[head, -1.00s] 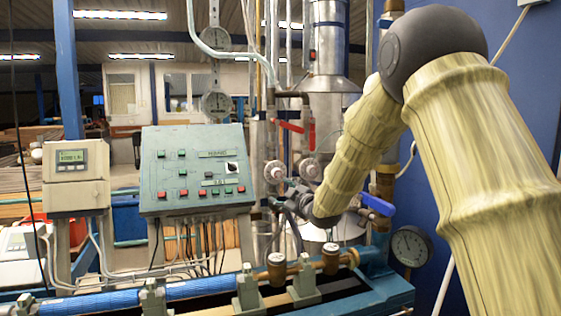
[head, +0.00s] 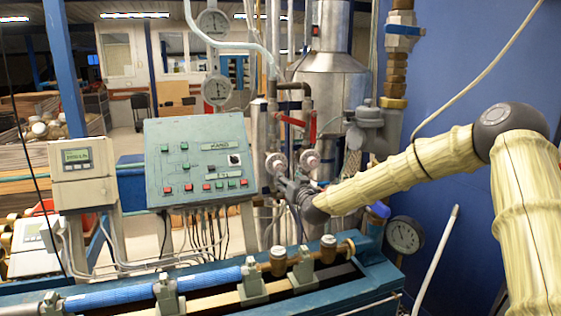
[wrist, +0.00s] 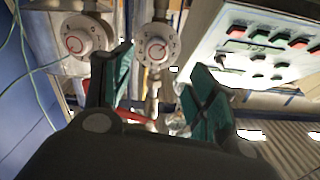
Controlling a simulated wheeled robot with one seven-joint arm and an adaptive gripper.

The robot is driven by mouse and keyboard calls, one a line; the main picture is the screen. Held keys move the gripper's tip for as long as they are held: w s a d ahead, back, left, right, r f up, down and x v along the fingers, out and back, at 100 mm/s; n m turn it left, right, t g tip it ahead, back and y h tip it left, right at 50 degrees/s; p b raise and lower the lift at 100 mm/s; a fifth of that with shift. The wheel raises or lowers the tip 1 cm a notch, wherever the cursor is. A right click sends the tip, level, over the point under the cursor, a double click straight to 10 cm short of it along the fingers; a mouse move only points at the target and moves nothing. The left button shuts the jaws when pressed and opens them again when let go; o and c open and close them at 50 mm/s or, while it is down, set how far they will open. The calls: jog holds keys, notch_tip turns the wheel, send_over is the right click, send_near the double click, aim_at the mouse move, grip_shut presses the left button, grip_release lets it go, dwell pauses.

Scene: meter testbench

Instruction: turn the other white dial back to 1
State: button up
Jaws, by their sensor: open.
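Two round white dials stand side by side, the left one (head: 276,164) and the right one (head: 310,160) in the head view. Both show in the wrist view, one nearer the control box (wrist: 156,46) and one farther from it (wrist: 83,37). Each has a red mark on its face, but the numbers are too small to read. My gripper (wrist: 160,72) is open and empty. In the wrist view the dial nearer the control box shows between its fingers, seemingly beyond the tips. In the head view my gripper (head: 287,189) is just below the dials.
A green control box (head: 200,158) with several buttons is left of the dials. A red lever (head: 312,129) and pipes are above them. A blue-handled valve (head: 379,210) and a gauge (head: 405,235) are at the lower right. A pipe bench (head: 210,285) runs along the front.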

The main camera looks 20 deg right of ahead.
aim_at(280, 166)
jog(key=w+p, duration=0.1)
jog(key=w, duration=0.1)
jog(key=w+p, duration=0.1)
jog(key=w, duration=0.1)
jog(key=w+p, duration=0.1)
jog(key=w, duration=0.1)
jog(key=shift+w+d+r, duration=0.25)
jog(key=shift+d+r, duration=0.05)
jog(key=shift+r, duration=0.1)
jog(key=shift+w+r+p, duration=0.1)
jog(key=shift+w+p, duration=0.2)
jog(key=shift+p, duration=0.1)
jog(key=shift+w+a+p, duration=0.3)
jog(key=shift+w+p, duration=0.1)
jog(key=shift+w, duration=0.55)
jog(key=shift+w+f, duration=0.25)
jog(key=shift+w, duration=0.15)
jog(key=shift+w+d+r, duration=0.1)
jog(key=shift+w+d, duration=0.1)
jog(key=shift+a, duration=0.15)
jog(key=shift+w, duration=0.1)
jog(key=shift+c, duration=0.3)
